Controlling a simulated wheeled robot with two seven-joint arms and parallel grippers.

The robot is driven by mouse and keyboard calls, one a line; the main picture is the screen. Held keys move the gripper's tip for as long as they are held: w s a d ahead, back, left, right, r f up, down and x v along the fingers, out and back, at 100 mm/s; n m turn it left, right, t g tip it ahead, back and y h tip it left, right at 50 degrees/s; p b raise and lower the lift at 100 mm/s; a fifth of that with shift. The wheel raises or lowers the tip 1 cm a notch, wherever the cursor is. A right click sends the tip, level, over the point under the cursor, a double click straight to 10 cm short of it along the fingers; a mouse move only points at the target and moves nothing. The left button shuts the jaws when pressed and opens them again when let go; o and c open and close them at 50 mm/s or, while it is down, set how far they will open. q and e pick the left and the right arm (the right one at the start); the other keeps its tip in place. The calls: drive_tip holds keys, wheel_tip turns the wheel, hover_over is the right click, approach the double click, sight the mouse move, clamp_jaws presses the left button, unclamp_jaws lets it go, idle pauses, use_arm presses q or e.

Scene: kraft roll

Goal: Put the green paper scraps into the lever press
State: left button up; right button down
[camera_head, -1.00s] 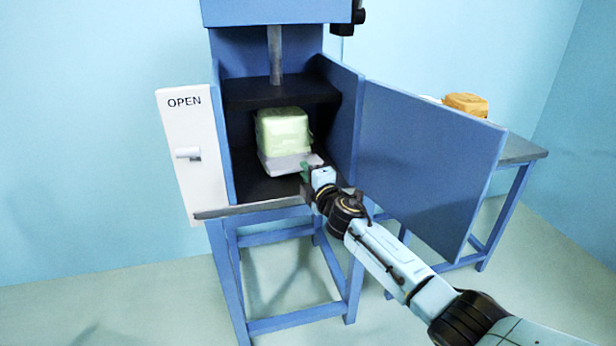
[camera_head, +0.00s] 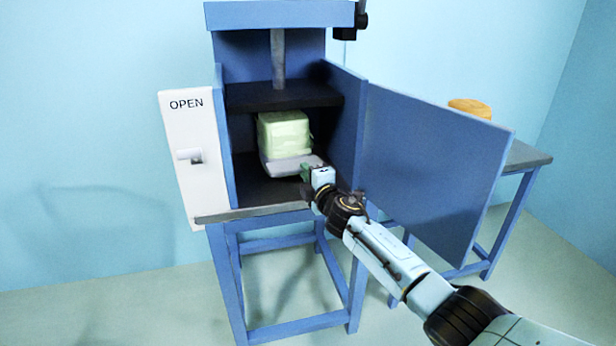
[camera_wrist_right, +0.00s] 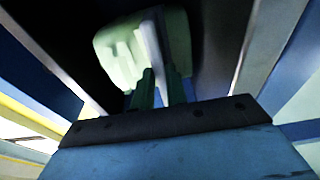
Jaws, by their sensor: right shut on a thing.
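The green paper scraps (camera_head: 284,133) form a pale green block inside the open chamber of the blue lever press (camera_head: 347,110). The block rests on a thin grey-white piece (camera_head: 293,165) below it. My right gripper (camera_head: 308,171) reaches into the chamber from the front right and is shut on the edge of that grey-white piece. In the right wrist view the green fingers (camera_wrist_right: 160,88) close on this thin piece, with the pale green scraps (camera_wrist_right: 120,50) just beyond. My left gripper is not in view.
The press's blue door (camera_head: 430,165) stands open to the right of my right arm. The black plate (camera_head: 285,96) hangs above the scraps. Behind the door, a table (camera_head: 528,155) holds an orange-brown item (camera_head: 470,107).

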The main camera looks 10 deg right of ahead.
drive_tip(key=shift+w+r, duration=0.1)
drive_tip(key=shift+f+b, duration=0.55)
drive_tip(key=shift+f, duration=0.05)
idle(0.5)
drive_tip(key=c, duration=1.3)
unclamp_jaws()
